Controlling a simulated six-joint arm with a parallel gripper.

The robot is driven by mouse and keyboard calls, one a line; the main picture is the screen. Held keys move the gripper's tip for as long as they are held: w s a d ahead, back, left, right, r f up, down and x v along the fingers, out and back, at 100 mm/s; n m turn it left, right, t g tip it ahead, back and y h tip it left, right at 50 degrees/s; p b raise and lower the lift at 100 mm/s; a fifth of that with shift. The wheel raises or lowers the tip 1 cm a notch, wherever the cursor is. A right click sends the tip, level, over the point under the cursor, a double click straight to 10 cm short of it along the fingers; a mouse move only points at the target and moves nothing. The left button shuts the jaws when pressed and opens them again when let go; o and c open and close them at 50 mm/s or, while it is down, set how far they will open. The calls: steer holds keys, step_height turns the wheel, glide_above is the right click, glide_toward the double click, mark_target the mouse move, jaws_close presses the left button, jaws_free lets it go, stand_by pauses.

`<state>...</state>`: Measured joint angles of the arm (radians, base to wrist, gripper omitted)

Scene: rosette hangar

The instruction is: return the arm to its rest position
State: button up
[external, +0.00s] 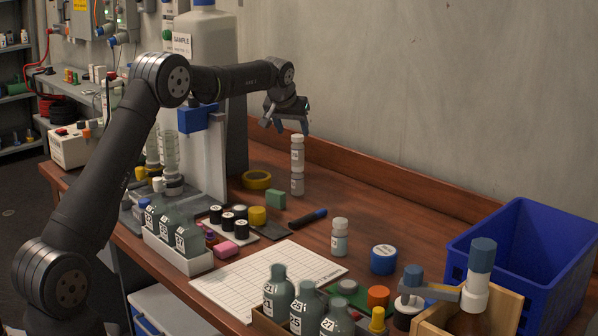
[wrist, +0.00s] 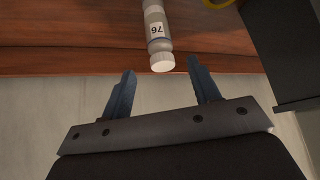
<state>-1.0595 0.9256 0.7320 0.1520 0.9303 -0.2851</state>
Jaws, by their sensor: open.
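My gripper (external: 287,122) is open and empty, held in the air at the back of the wooden bench (external: 345,187). In the wrist view its two blue fingers (wrist: 161,92) are spread apart with nothing between them. A white-capped bottle stack (external: 297,165) stands upright on the bench, just below and to the right of my gripper in the external view. In the wrist view a labelled bottle (wrist: 156,28) shows beyond the fingertips, apart from them. My arm reaches over from the left, bent at the elbow.
A blue bin (external: 520,250) stands at the right. Labelled bottles (external: 180,236) sit in a white rack at the front left. A grid sheet (external: 268,277), yellow tape (external: 257,179) and a small vial (external: 339,237) lie or stand across the bench. The wall is close behind my gripper.

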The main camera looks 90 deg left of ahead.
mark_target(300, 136)
steer(key=x, duration=0.9)
steer(key=shift+f, duration=0.35)
steer(key=r, duration=0.3)
steer(key=d+r, duration=0.1)
steer(key=r, duration=0.1)
steer(key=shift+w+r, duration=0.25)
steer(key=shift+d, duration=0.1)
